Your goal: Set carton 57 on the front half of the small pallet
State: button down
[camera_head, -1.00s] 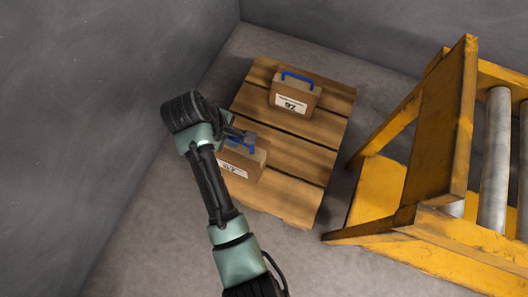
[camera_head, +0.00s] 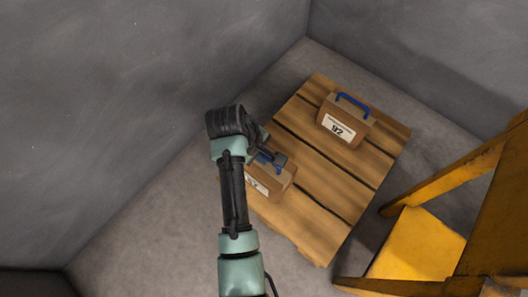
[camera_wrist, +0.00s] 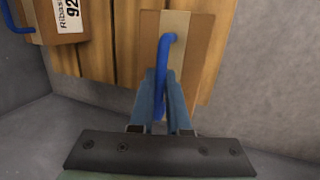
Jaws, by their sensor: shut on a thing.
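A brown carton (camera_head: 277,183) with a blue handle is at the near left part of the wooden pallet (camera_head: 318,212). Its white label is mostly hidden by my arm and its number is not readable. My gripper (camera_head: 271,159) is shut on its blue handle, which also shows between the fingers in the wrist view (camera_wrist: 168,42). The carton looks upright and appears to sit on the boards, but I cannot tell whether it touches them. Another carton (camera_head: 346,121), labelled 92, stands at the far end of the pallet, apart from the held one.
A yellow frame (camera_head: 420,245) stands on the floor right of the pallet. Grey walls (camera_head: 120,100) rise to the left and behind. Bare boards lie between the cartons and at the pallet's right side. Grey floor (camera_head: 150,210) is clear at the left.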

notch_tip(320, 180, down, 2)
jog(key=shift+w+f+b, duration=0.1)
jog(key=shift+f+b, duration=0.1)
jog(key=shift+b, duration=0.55)
jog(key=c, duration=1.3)
grip_release()
jog(key=shift+f, duration=0.2)
jog(key=shift+c, duration=0.2)
jog(key=o, duration=0.5)
jog(key=shift+c, duration=0.2)
jog(key=p+v, duration=0.8)
jog(key=v, duration=0.4)
